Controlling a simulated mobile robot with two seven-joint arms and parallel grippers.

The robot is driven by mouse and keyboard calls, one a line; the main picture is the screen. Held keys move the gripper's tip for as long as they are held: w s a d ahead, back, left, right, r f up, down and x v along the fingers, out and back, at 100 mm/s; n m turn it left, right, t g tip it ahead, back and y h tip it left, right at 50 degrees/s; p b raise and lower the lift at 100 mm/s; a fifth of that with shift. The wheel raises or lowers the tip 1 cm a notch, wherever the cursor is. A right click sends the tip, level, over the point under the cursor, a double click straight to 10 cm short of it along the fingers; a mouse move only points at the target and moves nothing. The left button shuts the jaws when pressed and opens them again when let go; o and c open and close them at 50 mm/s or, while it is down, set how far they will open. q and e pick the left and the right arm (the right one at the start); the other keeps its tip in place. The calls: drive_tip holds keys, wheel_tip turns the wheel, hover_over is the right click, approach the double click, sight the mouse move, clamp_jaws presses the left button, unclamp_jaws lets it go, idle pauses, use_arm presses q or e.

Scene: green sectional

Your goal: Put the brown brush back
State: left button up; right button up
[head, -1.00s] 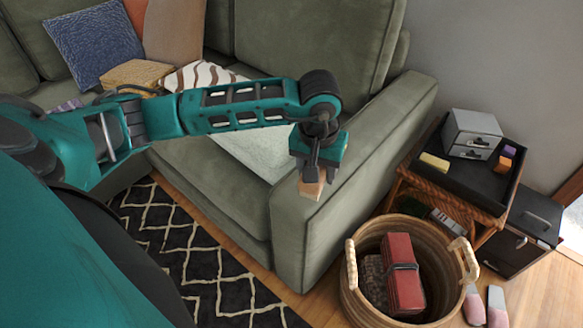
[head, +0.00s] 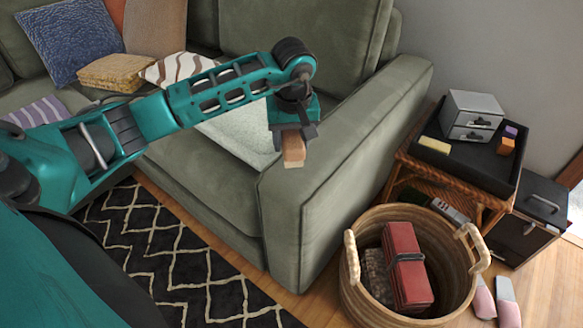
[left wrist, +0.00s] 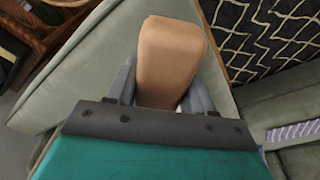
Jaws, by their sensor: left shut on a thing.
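The brown brush (head: 293,150) looks like a small tan-brown block below my left gripper (head: 292,132). My left gripper is shut on it and holds it near the front of the sofa's right armrest. In the left wrist view the brush (left wrist: 168,60) sticks out between the fingers of the left gripper (left wrist: 155,92). The side table with a black tray (head: 463,163) stands to the right of the armrest, apart from the gripper. My right gripper is not in view.
The tray bears a grey drawer box (head: 472,115), a yellow block (head: 435,145) and an orange block (head: 506,146). A wicker basket (head: 355,300) with a red case (head: 407,265) stands on the floor. The green sofa armrest (head: 345,150) lies between gripper and table. Slippers (head: 508,300) lie at right.

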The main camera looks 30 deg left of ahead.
sight(291, 173)
use_arm(q)
wheel_tip(291, 173, down, 8)
drive_tip(key=shift+r+b, duration=0.25)
drive_tip(key=shift+b, duration=0.45)
drive_tip(key=o, duration=1.1)
drive_tip(key=shift+f, duration=0.1)
